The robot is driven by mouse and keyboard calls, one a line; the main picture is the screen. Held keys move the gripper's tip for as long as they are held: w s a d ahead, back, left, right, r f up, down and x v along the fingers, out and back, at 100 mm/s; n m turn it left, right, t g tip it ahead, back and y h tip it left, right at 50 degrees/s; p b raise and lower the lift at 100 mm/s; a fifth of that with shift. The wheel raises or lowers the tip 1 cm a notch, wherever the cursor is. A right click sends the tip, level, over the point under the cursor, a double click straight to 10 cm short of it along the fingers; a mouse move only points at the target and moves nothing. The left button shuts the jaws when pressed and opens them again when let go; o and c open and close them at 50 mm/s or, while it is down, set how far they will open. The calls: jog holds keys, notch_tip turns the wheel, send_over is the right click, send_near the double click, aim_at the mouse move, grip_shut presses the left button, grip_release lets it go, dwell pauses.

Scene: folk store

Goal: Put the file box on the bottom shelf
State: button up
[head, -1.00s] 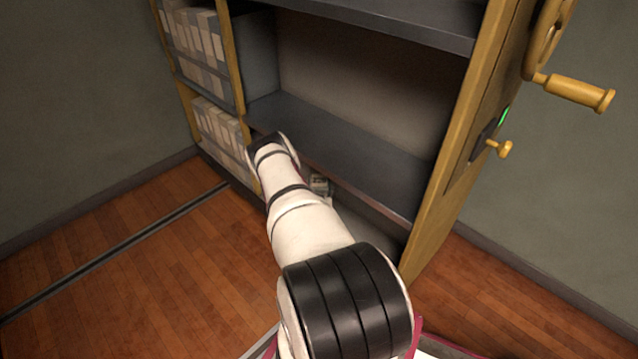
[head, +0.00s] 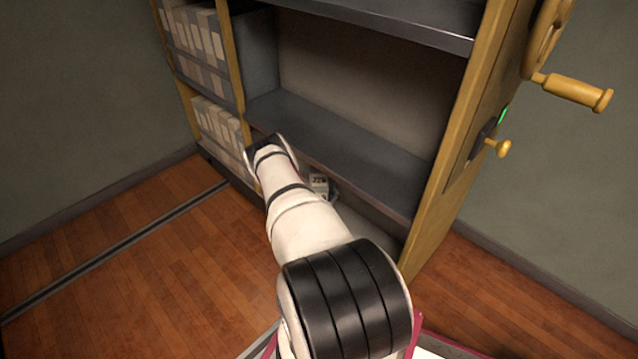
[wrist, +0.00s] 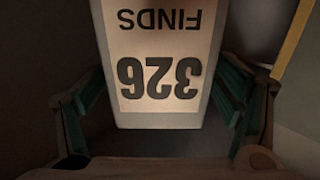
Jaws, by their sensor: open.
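The file box (wrist: 160,60) is pale with a label reading "326" and "FINDS", upside down in the wrist view. It fills the upper middle there, between the spread fingers of my gripper (wrist: 156,108). My gripper is open, with dark gaps between the box and both green finger pads. In the head view a small part of the box label (head: 319,182) shows beside my arm, below the middle shelf and inside the bottom bay of the cabinet. My arm hides most of the box and gripper, and its underside is not visible.
The middle shelf (head: 340,150) is empty and lies just above my gripper. Files (head: 215,125) fill the bays at the left. The yellow-edged end panel (head: 450,165) with a crank handle (head: 575,92) stands at the right. A floor rail (head: 120,250) crosses the open wooden floor.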

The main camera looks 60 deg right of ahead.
jog(key=p+v, duration=0.2)
jog(key=v, duration=0.7)
jog(key=shift+s+a, duration=0.2)
jog(key=shift+a, duration=0.1)
